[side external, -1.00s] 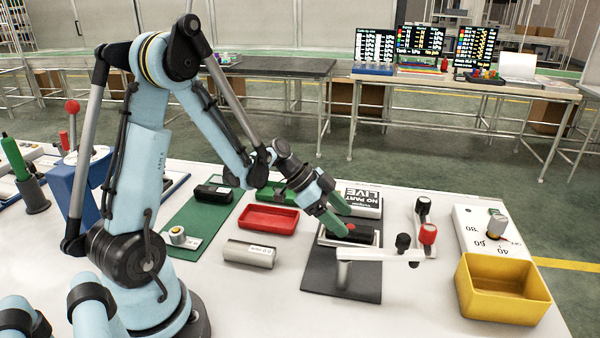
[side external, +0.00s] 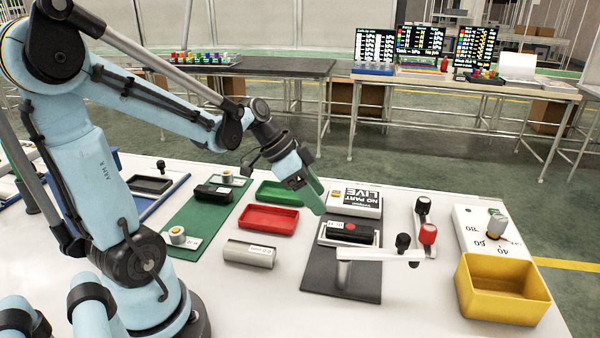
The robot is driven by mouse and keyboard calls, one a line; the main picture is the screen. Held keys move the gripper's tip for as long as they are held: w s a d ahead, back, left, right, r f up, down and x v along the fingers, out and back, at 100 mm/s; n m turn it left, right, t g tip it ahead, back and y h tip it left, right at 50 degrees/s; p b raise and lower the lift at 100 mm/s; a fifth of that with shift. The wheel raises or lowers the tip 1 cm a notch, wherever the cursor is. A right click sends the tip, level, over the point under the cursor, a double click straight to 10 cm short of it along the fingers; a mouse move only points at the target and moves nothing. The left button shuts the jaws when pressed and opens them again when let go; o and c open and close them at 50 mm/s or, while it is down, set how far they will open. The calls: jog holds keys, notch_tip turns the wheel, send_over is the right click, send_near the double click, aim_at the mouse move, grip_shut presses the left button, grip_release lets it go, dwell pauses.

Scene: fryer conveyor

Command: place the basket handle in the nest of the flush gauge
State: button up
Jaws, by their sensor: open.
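The flush gauge has a dark grey base plate (side external: 340,284) and a light grey arm (side external: 385,254) with a black knob and a red knob. A black handle-like block (side external: 362,236) with a pale label and a red spot lies flat at the back of the plate, seemingly in the nest. The nest walls are mostly hidden. My gripper (side external: 313,197) has green fingers. It is open, above and behind-left of the block, clear of it. A similar black block (side external: 213,193) lies on the green mat (side external: 196,222).
A red tray (side external: 268,218), a green tray (side external: 280,193) and a silver cylinder (side external: 248,254) lie left of the gauge. A white "LIVE / NO PART" box (side external: 358,200) is behind it. A yellow bin (side external: 502,290) and a dial panel (side external: 480,225) stand right.

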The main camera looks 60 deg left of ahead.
jog(key=s+d+r+n+t+y, duration=0.1)
jog(key=s+d+r+n+y, duration=0.1)
jog(key=s+d+n+y, duration=0.2)
jog(key=shift+s+d+n+t, duration=0.4)
jog(key=shift+s+d+n, duration=0.1)
jog(key=shift+d+n, duration=0.6)
jog(key=shift+r, duration=0.1)
